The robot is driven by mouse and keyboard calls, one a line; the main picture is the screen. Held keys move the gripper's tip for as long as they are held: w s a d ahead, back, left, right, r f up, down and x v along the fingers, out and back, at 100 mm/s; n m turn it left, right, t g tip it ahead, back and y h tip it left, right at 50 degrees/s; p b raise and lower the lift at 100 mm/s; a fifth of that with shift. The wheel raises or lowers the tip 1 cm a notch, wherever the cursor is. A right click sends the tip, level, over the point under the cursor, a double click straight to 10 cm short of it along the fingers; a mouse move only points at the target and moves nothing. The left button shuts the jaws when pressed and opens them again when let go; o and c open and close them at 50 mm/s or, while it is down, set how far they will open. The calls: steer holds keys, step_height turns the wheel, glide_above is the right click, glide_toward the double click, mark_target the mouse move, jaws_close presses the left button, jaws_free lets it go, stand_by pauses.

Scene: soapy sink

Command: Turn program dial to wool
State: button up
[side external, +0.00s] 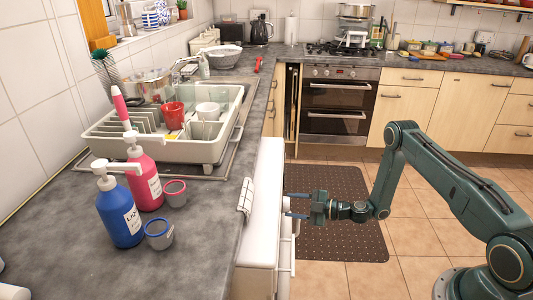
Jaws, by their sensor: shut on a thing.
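My gripper (288,205) is level, and its blue fingers reach left to the front of a white appliance (262,205) under the worktop. The fingers are shut on the program dial at that front. The dial is too small and too edge-on to make out between the fingers. Its markings, its pointer and the wool setting do not show from this side.
The grey worktop (205,235) stands above and left of my gripper. It holds a blue soap bottle (122,215), a pink soap bottle (148,183), small cups and a dish rack (105,150). A striped cloth (245,196) hangs at its edge. A brown mat (345,190) lies on the floor.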

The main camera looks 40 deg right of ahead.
steer(key=o, duration=1)
steer(key=shift+r, duration=0.1)
steer(key=shift+s+d, duration=0.1)
steer(key=shift+s, duration=0.05)
steer(key=shift+s+d+r, duration=0.2)
steer(key=shift+s+r, duration=0.15)
steer(key=shift+r, duration=0.9)
steer(key=shift+s+d+r, duration=0.2)
steer(key=shift+s+r, duration=0.2)
steer(key=shift+r, duration=0.8)
steer(key=shift+s+d+r, duration=0.2)
steer(key=shift+s+r, duration=0.15)
steer(key=shift+r, duration=0.9)
